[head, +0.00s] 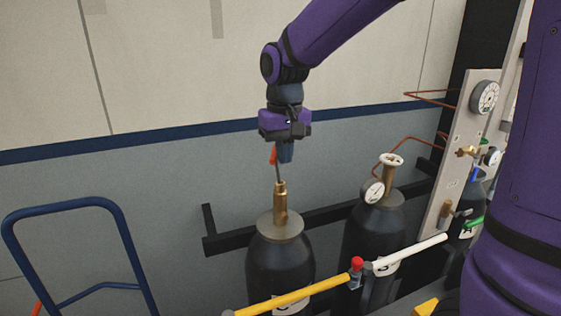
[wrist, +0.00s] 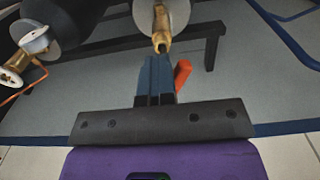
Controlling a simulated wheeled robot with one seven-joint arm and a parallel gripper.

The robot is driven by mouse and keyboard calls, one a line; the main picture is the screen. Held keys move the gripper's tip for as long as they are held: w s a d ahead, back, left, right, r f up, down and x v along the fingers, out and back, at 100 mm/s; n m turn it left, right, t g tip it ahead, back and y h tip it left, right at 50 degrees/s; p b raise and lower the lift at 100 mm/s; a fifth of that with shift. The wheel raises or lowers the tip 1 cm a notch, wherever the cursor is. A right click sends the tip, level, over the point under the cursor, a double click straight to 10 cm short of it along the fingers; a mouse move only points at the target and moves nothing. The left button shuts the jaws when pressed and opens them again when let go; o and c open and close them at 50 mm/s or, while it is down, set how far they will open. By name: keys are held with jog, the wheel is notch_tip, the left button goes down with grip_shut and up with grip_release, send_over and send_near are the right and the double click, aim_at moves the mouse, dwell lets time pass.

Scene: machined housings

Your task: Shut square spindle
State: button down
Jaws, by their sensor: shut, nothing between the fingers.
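The dark cylinder at centre (head: 280,262) stands upright with a brass valve (head: 280,203) on top; the valve also shows in the wrist view (wrist: 161,28). A thin grey stem (head: 278,173) rises from the valve top, with an orange-red handle (head: 273,156) at its upper end. The square spindle itself is too small or hidden to make out. My gripper (head: 286,157) points down above the valve, shut and empty. In the wrist view the handle (wrist: 182,74) lies just right of my blue fingers (wrist: 155,78); I cannot tell whether they touch.
A second cylinder (head: 372,230) with a gauge and white handwheel (head: 392,160) stands to the right. A yellow bar (head: 295,297) and a white bar (head: 410,254) cross in front. A blue trolley frame (head: 125,240) is at left. A gauge panel (head: 460,150) stands right.

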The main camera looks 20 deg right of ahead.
jog(key=shift+w+a, duration=0.25)
jog(key=shift+a, duration=0.4)
dwell(0.5)
jog(key=shift+w+a, duration=0.55)
jog(key=shift+w, duration=0.05)
dwell(1.2)
jog(key=shift+s+d, duration=0.1)
jog(key=shift+s, duration=0.05)
jog(key=shift+s+d, duration=0.15)
jog(key=shift+s, duration=0.15)
jog(key=shift+r, duration=0.1)
jog(key=shift+r, duration=3.9)
jog(key=s+d+f+t, duration=0.1)
jog(key=s+d, duration=0.4)
jog(key=s, duration=0.5)
jog(key=s+d+f+t, duration=0.1)
jog(key=s+d+t, duration=0.3)
jog(key=s, duration=0.7)
jog(key=shift+s+d, duration=0.3)
jog(key=shift+d, duration=0.3)
